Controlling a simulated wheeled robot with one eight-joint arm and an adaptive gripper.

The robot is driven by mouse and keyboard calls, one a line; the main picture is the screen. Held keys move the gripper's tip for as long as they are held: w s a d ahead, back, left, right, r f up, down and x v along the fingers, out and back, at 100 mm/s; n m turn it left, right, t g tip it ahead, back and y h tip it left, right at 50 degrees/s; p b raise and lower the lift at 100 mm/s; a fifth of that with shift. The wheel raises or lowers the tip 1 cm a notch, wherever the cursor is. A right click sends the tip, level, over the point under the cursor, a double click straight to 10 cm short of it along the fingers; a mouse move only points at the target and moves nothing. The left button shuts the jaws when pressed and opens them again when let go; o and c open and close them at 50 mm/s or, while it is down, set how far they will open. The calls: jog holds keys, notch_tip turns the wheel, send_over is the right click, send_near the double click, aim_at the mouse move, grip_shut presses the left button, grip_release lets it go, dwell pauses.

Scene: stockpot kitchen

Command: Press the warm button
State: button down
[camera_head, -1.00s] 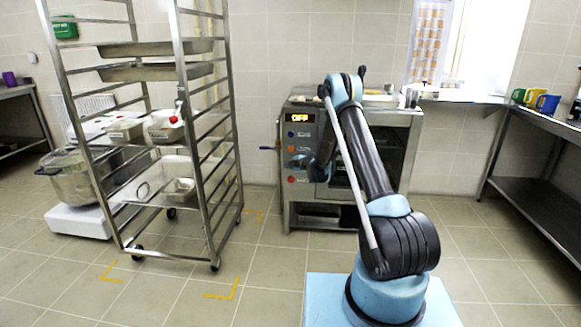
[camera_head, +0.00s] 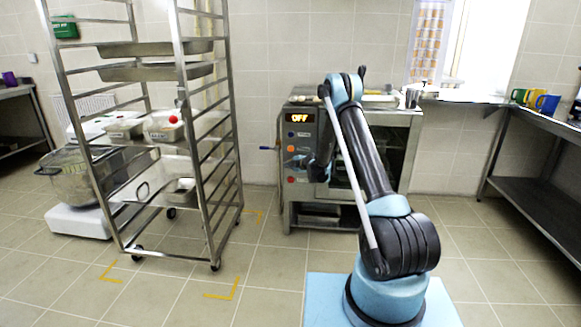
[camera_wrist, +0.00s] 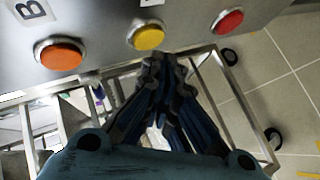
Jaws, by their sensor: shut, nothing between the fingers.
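The oven's control panel (camera_head: 301,160) has a lit display (camera_head: 300,117) reading OFF above a column of round buttons. In the wrist view I see an orange button (camera_wrist: 60,54), a yellow button (camera_wrist: 147,36) and a red button (camera_wrist: 228,20). Labels beside the buttons are cut off or too small to read, so I cannot tell which says warm. My gripper (camera_wrist: 165,62) is shut and empty, its fingertips close to the yellow button. I cannot tell whether they touch anything.
A wheeled metal rack (camera_head: 190,130) with trays stands left of the oven. A dark shelved table (camera_head: 540,195) with mugs is at the right. The floor before the oven is clear on the left.

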jog(key=shift+w, duration=0.15)
jog(key=shift+w+r, duration=0.1)
jog(key=shift+w, duration=0.2)
jog(key=shift+w, duration=0.4)
dwell(1.0)
jog(key=shift+s, duration=0.85)
jog(key=s, duration=0.5)
dwell(0.6)
dwell(0.4)
